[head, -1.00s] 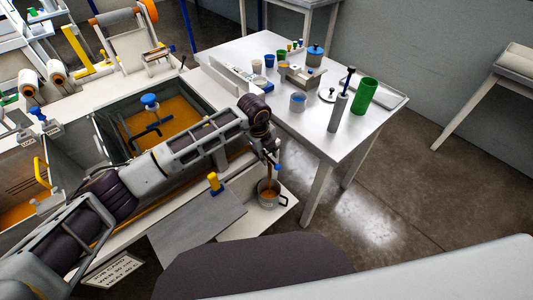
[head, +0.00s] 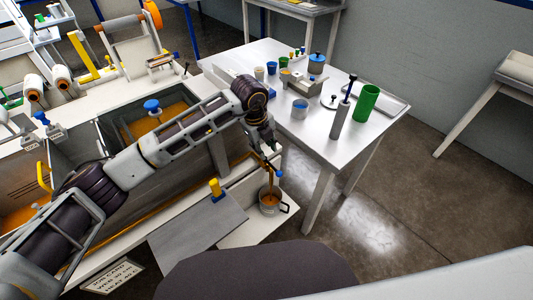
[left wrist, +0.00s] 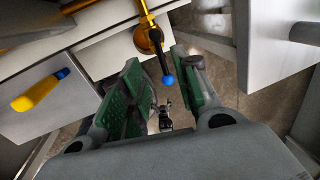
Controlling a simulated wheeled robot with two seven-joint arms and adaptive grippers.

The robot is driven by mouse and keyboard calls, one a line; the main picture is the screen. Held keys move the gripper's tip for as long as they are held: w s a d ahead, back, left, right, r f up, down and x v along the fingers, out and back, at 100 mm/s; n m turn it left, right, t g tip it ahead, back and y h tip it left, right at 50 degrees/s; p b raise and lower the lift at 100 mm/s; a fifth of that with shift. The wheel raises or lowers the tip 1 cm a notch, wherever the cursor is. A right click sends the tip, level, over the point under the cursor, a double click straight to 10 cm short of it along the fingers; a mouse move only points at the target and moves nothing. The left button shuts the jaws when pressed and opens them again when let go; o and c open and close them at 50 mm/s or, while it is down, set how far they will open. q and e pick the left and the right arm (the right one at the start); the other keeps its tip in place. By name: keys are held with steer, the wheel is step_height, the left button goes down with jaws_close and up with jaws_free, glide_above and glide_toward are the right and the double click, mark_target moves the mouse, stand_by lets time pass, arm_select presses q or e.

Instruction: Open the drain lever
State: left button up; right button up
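The drain lever is a dark handle with a blue tip (left wrist: 168,79) on a brass valve (left wrist: 146,38) at the tank's front in the left wrist view. Its blue tip also shows in the head view (head: 279,174). My left gripper (left wrist: 158,92) is open, its green-padded fingers on either side of the lever's tip, with no clear contact. In the head view my left gripper (head: 267,146) hangs just above the valve and partly hides it. A metal cup (head: 270,208) stands below, with an amber-brown strip reaching down into it. My right gripper is not in view.
The tank (head: 105,128) holds amber resin behind my arm. A white side table (head: 310,135) with cups and a green cylinder (head: 366,103) stands to the right. Open floor lies beyond.

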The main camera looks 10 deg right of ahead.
arm_select(q)
steer(key=shift+v, duration=1.85)
